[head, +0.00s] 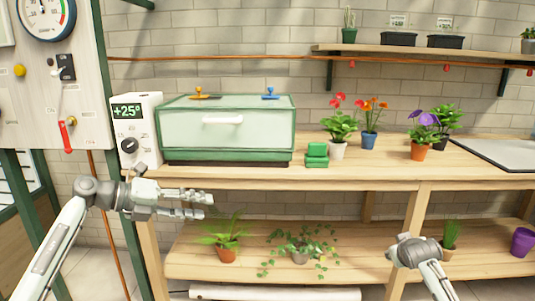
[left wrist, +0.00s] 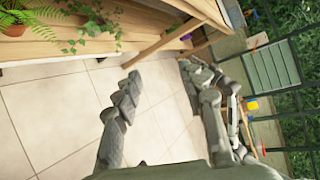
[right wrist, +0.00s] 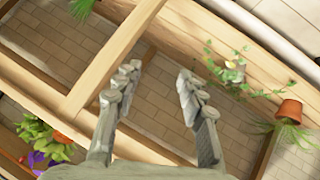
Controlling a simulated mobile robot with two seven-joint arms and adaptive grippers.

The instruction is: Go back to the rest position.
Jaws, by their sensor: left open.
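My left gripper (head: 206,204) is in front of the wooden bench (head: 375,180), at its left end and just below the worktop's front edge. Its fingers point right in the head view. In the left wrist view the left gripper (left wrist: 163,75) is open and empty, with floor tiles behind the gap. My right arm shows low on the right in the head view, in front of the lower shelf; its fingers are hidden there. In the right wrist view the right gripper (right wrist: 158,76) has its fingers apart, with nothing between them.
A green glass-fronted box (head: 226,133) and a white controller (head: 136,130) stand on the worktop's left. A green block (head: 317,154) and several potted flowers (head: 370,138) are to the right. The lower shelf (head: 345,262) holds a fern (head: 227,235), a trailing plant (head: 301,246) and a purple pot (head: 523,242).

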